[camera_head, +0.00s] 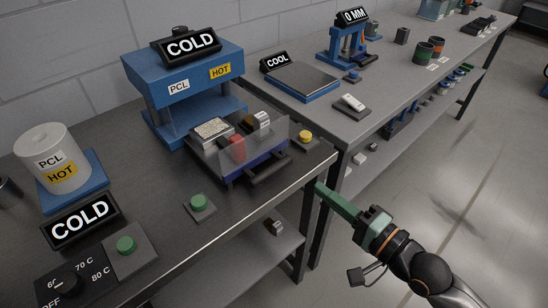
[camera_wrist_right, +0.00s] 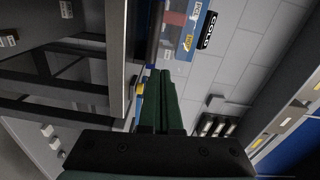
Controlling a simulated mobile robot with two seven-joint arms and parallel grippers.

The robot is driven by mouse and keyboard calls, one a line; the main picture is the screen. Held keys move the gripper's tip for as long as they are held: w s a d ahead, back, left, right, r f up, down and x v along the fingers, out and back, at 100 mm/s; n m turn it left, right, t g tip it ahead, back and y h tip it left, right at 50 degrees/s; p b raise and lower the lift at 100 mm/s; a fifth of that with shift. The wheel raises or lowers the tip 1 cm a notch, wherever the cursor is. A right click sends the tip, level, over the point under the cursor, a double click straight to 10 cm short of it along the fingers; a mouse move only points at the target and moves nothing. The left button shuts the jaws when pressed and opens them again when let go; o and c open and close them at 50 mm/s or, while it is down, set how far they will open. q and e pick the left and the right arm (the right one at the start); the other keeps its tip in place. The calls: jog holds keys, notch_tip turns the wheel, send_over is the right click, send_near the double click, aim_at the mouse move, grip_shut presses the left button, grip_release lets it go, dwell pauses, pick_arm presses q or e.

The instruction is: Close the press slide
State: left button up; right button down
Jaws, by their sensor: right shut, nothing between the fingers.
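The blue press (camera_head: 184,78), with COLD, PCL and HOT signs, stands on the near dark bench. Its slide (camera_head: 214,170) sticks out at the front, towards the bench's front edge, with a dark bar handle (camera_head: 270,170). A clear panel stands on the slide, with a pale granular block (camera_head: 211,128) and a red piece (camera_head: 237,149) behind it. My right gripper (camera_head: 320,188) is shut and empty, just off the bench's front edge, right of the handle and apart from it. In the right wrist view its green fingers (camera_wrist_right: 163,78) lie together. My left gripper is not in view.
A green button (camera_head: 199,202) lies in front of the slide and a yellow button (camera_head: 305,136) right of it. A white PCL HOT drum (camera_head: 52,158) stands at left. A second bench (camera_head: 375,98) holds a COOL plate (camera_head: 302,82). The floor at right is clear.

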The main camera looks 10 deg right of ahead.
jog(key=r, duration=0.1)
send_near(267, 145)
jog(key=shift+m, duration=0.3)
jog(key=x, duration=0.6)
jog(key=shift+w+a+p, duration=0.25)
jog(key=shift+w+p, duration=0.05)
jog(key=shift+w, duration=0.05)
